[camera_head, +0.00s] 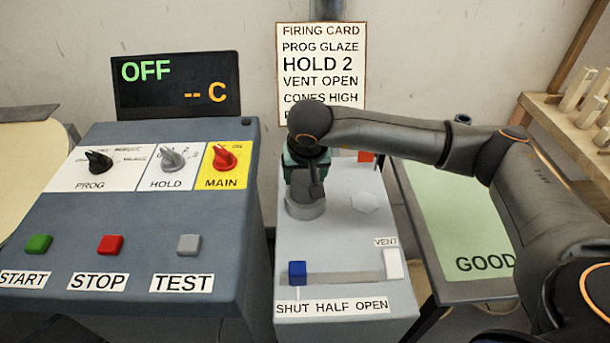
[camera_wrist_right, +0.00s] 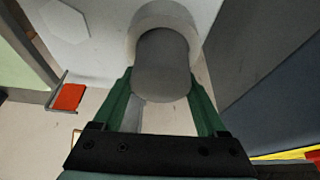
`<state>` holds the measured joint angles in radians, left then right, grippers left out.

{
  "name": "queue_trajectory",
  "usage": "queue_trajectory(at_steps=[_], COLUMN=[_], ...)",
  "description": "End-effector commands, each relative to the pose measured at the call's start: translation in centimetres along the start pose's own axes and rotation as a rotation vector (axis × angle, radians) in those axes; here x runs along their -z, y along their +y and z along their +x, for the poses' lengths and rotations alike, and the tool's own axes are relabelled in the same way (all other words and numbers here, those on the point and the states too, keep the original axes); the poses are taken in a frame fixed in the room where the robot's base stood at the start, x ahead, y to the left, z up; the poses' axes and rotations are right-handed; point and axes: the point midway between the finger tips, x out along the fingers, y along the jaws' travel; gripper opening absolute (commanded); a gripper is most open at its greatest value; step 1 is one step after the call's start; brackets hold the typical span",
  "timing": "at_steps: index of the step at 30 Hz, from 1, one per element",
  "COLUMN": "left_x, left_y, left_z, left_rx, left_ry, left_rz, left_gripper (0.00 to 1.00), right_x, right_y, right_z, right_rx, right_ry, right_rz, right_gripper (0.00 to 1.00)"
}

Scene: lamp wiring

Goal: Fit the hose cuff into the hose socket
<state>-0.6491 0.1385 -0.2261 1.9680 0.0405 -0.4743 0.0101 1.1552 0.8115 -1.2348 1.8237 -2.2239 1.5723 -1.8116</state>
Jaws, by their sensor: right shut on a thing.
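The hose cuff (camera_wrist_right: 162,68) is a dark grey cylinder. My right gripper (camera_wrist_right: 162,85) is shut on it, with one green finger on each side in the right wrist view. The hose socket (camera_head: 306,209) is a round, lighter grey collar on top of the grey box. In the head view my right gripper (camera_head: 304,176) points down right above this socket. In the right wrist view the cuff's far end overlaps the collar (camera_wrist_right: 143,22). How deep it sits in the collar cannot be told. My left gripper is not in view.
The grey box (camera_head: 340,245) also carries a hexagonal plate (camera_head: 364,202), a red tab (camera_head: 366,156) and a blue slider knob (camera_head: 297,270). A control panel (camera_head: 130,225) stands close on the left. A green GOOD table (camera_head: 450,215) lies on the right under my arm.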

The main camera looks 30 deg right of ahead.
Motion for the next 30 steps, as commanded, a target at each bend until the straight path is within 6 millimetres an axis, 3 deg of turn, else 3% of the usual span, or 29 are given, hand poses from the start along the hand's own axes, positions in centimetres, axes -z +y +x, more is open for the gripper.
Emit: queue_trajectory(at_steps=[4,5,11,21,26,30], left_x=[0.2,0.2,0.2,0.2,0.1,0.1], left_y=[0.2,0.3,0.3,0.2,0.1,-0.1], left_z=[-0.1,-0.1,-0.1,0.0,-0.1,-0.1], left_rx=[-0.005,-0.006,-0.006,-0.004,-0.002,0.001], left_ry=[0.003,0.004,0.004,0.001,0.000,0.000], left_rz=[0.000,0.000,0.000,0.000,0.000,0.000], left_gripper=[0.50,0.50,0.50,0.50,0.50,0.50], right_x=[-0.1,-0.1,-0.1,-0.1,0.0,0.0], right_y=[0.0,0.0,0.0,0.0,-0.1,-0.1], right_z=[0.2,0.2,0.2,-0.5,-3.1,-6.3], right_rx=[-0.001,-0.001,-0.001,0.000,0.003,0.003], right_ry=[-0.003,-0.003,-0.002,-0.001,0.002,0.003], right_rz=[0.000,0.000,0.000,-0.001,-0.002,-0.002], right_gripper=[0.00,0.77,0.99,1.00,1.00,1.00])
